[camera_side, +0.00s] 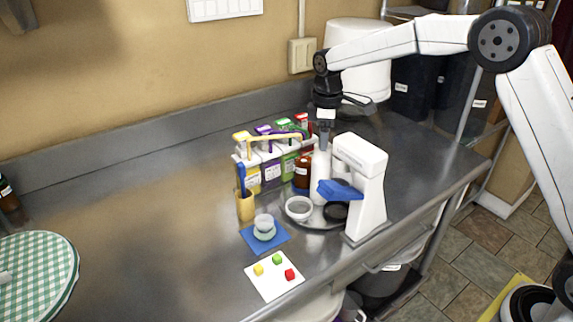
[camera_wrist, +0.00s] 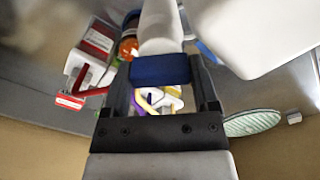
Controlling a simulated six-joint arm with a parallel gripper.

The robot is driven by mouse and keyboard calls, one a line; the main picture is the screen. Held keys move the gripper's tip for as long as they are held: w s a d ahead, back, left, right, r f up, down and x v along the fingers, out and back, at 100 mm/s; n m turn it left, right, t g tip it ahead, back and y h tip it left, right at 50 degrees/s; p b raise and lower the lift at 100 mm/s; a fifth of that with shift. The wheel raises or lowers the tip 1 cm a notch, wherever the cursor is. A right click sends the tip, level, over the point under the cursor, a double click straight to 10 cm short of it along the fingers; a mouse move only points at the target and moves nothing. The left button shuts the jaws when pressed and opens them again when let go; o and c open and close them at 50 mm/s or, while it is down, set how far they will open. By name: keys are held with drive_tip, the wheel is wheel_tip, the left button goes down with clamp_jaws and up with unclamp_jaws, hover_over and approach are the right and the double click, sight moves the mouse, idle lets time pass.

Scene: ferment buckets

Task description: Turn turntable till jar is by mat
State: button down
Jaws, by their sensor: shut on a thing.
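The round grey turntable (camera_side: 318,222) lies on the steel counter, partly hidden by what stands on it. A brown jar (camera_side: 303,170) with a white label stands at its back left; it seems to show as an orange-brown shape in the wrist view (camera_wrist: 128,48). A tall white bottle (camera_side: 319,180) stands upright on the turntable. My gripper (camera_side: 323,142) points down from above and is shut on the bottle's upper end; the wrist view shows the white body (camera_wrist: 158,30) beyond the fingers. The blue mat (camera_side: 250,240) lies left of the turntable, with a small glass vessel (camera_side: 264,224) on it.
A white stand-like device (camera_side: 369,190) with a blue part rises at the turntable's right edge. A rack of coloured packets (camera_side: 265,165) stands behind. A white card (camera_side: 275,290) with coloured cubes lies near the front edge.

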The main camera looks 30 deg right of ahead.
drive_tip(key=shift+n, duration=0.7)
drive_tip(key=shift+r+n, duration=0.1)
drive_tip(key=shift+n, duration=8)
unclamp_jaws()
